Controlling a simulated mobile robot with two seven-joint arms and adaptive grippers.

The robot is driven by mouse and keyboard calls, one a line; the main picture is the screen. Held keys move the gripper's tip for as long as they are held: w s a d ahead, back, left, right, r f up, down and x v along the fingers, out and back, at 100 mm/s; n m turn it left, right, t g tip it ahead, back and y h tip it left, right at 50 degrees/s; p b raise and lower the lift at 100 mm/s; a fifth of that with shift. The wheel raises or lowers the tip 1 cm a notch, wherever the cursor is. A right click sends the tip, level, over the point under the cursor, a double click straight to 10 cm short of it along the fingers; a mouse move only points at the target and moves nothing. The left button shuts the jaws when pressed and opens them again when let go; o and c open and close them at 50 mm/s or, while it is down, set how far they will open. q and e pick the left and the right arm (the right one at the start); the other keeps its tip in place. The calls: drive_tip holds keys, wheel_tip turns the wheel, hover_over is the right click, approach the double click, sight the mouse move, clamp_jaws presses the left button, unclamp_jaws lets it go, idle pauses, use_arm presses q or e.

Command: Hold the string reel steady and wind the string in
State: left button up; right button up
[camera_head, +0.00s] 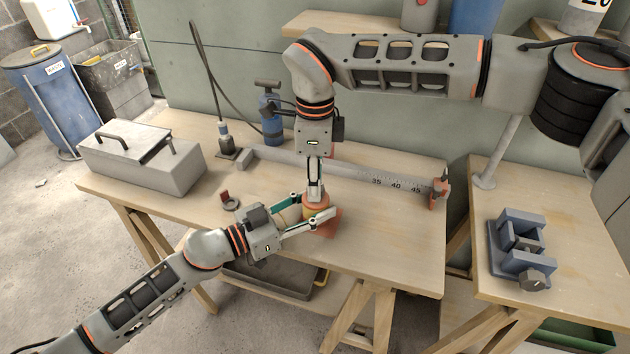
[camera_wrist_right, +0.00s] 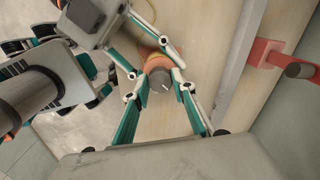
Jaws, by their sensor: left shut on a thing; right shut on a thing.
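The string reel (camera_head: 318,208) is a small orange-red drum on the workbench, mostly hidden by my grippers. It also shows in the right wrist view (camera_wrist_right: 154,63), with a grey round knob (camera_wrist_right: 160,82) on top. My left gripper (camera_head: 312,211) comes in low from the left and is shut on the reel's side. My right gripper (camera_head: 315,194) points down from above, shut at the reel's top. In the wrist view its fingers stand on both sides of the knob. A reddish plate (camera_head: 331,226) lies under the reel.
A long grey rail (camera_head: 345,174) with length marks and a red end stop (camera_head: 439,190) lies behind the reel. A blue vise (camera_head: 520,248) is on the right table.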

use_arm(q)
drive_tip(key=shift+w, duration=0.1)
use_arm(e)
drive_tip(key=m, duration=1.3)
drive_tip(key=shift+m, duration=0.4)
drive_tip(key=m, duration=0.6)
drive_tip(key=shift+d, duration=0.1)
use_arm(q)
drive_tip(key=shift+a, duration=0.1)
use_arm(e)
drive_tip(key=m, duration=0.6)
drive_tip(key=shift+d+m, duration=0.1)
drive_tip(key=shift+m, duration=0.3)
drive_tip(key=o, duration=1.1)
